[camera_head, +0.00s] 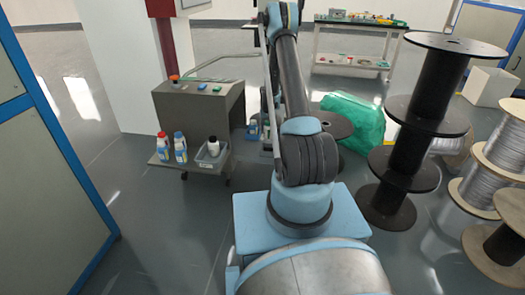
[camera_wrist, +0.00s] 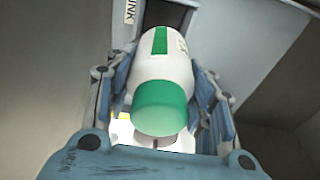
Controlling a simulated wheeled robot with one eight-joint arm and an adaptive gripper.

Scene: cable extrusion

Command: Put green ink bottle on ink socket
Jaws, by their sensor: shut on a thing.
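In the wrist view a white bottle with a green cap and a green stripe, the green ink bottle (camera_wrist: 162,75), sits between the two fingers of my gripper (camera_wrist: 165,100). The fingers press on it from both sides. Beyond the bottle is a dark rectangular opening (camera_wrist: 166,15) in a grey surface, beside a white label (camera_wrist: 130,12) reading "INK". I cannot tell whether the bottle touches the opening. In the head view my arm hides the gripper and the held bottle.
A grey machine (camera_head: 200,110) has a front shelf with a red-capped bottle (camera_head: 162,146), a blue-capped bottle (camera_head: 180,147) and a grey bin (camera_head: 212,158) holding a dark-capped bottle. Black spools (camera_head: 412,130) and a green bag (camera_head: 355,120) stand right of my arm.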

